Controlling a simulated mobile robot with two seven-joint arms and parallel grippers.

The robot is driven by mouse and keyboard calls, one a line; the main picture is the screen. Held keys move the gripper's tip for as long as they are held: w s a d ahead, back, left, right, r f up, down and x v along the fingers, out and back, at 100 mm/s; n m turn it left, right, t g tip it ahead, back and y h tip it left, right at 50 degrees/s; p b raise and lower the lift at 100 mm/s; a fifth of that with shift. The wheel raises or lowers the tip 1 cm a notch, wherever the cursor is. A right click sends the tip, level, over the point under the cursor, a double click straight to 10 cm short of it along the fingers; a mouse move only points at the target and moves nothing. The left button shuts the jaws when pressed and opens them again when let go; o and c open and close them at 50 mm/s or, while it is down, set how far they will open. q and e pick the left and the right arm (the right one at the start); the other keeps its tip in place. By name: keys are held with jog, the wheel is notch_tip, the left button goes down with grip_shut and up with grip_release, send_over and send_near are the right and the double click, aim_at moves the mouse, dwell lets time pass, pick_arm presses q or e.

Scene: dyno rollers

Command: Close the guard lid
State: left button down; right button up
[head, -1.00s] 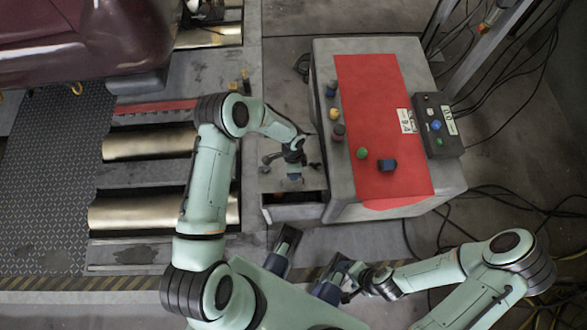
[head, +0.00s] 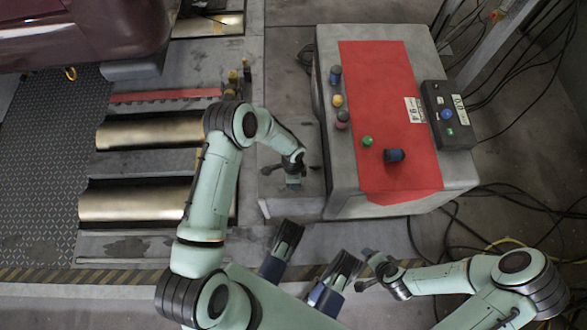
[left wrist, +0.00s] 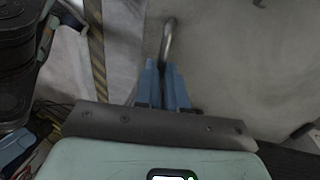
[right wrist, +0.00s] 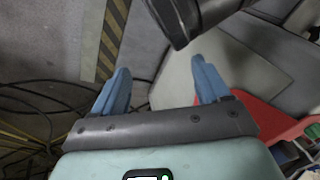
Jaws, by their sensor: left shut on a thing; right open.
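The guard lid (head: 277,187) shows in the head view as a flat grey top on the low box beside the grey cabinet. No dark opening shows in the box. My left gripper (head: 293,180) is over this lid, and my arm hides part of it. In the left wrist view the blue fingers (left wrist: 162,72) are shut on a bent metal handle (left wrist: 168,38), with a grey surface around it. My right gripper (right wrist: 163,82) is open and empty in the right wrist view, away from the lid. In the head view it is low, right of centre.
Metal rollers (head: 140,200) lie to the left. Cables (head: 510,200) run over the floor at right.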

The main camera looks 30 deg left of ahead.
pick_arm(q)
jog(key=shift+s+d+f+g, duration=0.35)
jog(key=shift+s+d, duration=0.1)
jog(key=shift+s, duration=0.3)
jog(key=c, duration=1.2)
grip_release()
jog(key=shift+w+a+r, duration=0.1)
jog(key=shift+w+r, duration=0.1)
jog(key=shift+r, duration=0.3)
jog(key=p+v, duration=0.3)
jog(key=v, duration=0.9)
jog(key=shift+r, duration=0.25)
pick_arm(e)
jog(key=s+a+r+g, duration=0.1)
jog(key=s+a+r, duration=0.1)
jog(key=s+r, duration=0.1)
jog(key=shift+s+a+y, duration=0.15)
jog(key=shift+s+y, duration=0.25)
jog(key=shift+s, duration=0.45)
pick_arm(q)
jog(key=shift+s+a, duration=0.1)
pick_arm(e)
jog(key=shift+r, duration=0.1)
